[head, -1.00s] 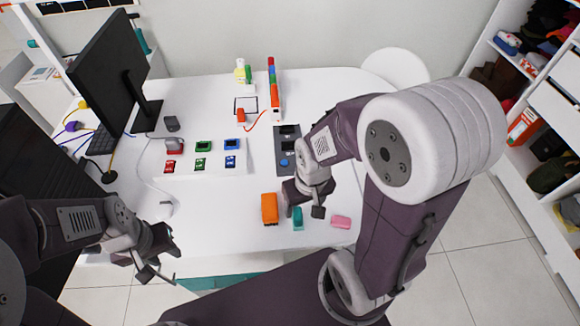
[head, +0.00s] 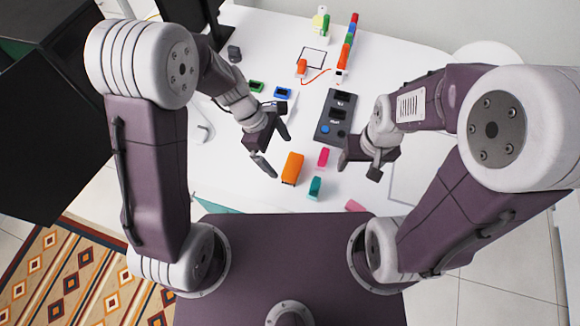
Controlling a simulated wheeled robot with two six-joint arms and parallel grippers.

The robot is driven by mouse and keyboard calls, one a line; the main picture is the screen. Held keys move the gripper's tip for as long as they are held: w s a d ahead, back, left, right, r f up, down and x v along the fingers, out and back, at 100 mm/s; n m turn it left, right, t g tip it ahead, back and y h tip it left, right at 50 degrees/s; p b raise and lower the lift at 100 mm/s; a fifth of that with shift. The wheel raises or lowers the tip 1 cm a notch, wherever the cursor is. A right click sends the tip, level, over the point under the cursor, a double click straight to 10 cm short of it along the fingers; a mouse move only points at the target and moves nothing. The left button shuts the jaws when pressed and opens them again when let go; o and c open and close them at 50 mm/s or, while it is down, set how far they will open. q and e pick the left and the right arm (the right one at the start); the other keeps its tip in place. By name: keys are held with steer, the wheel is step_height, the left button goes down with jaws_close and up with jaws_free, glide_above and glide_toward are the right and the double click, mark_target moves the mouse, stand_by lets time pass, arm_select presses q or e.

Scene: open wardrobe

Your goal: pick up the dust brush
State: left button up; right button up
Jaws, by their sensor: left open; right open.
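I cannot make out for sure which item is the dust brush. Several small things lie near the front of the white table: an orange block (head: 292,168), a pink piece (head: 323,157), a teal piece (head: 315,187) and another pink piece (head: 355,205). My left gripper (head: 275,150) is open and empty, just left of the orange block. My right gripper (head: 358,168) is open and empty, right of the first pink piece and above the second one in the picture.
A dark grey panel (head: 335,118) with a blue knob lies behind the pink piece. Green (head: 256,87) and blue (head: 283,93) devices lie behind my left gripper. A row of coloured blocks (head: 347,45) stands further back. A dark monitor is at the upper left.

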mark_target(292, 165)
arm_select(q)
steer(key=d+f, duration=0.2)
steer(key=d, duration=0.1)
steer(key=f, duration=0.3)
steer(key=s+f, duration=0.1)
steer(key=shift+d+f+b, duration=0.25)
steer(key=shift+d+b, duration=0.05)
steer(key=shift+b, duration=0.1)
steer(key=shift+d+f, duration=0.1)
steer(key=shift+d, duration=0.35)
steer(key=shift+c, duration=0.7)
steer(key=c, duration=1)
steer(key=shift+a, duration=0.25)
steer(key=shift+c, duration=0.5)
arm_select(e)
steer(key=shift+w+d+f, duration=0.15)
steer(key=shift+d+f, duration=0.45)
steer(key=shift+d, duration=0.2)
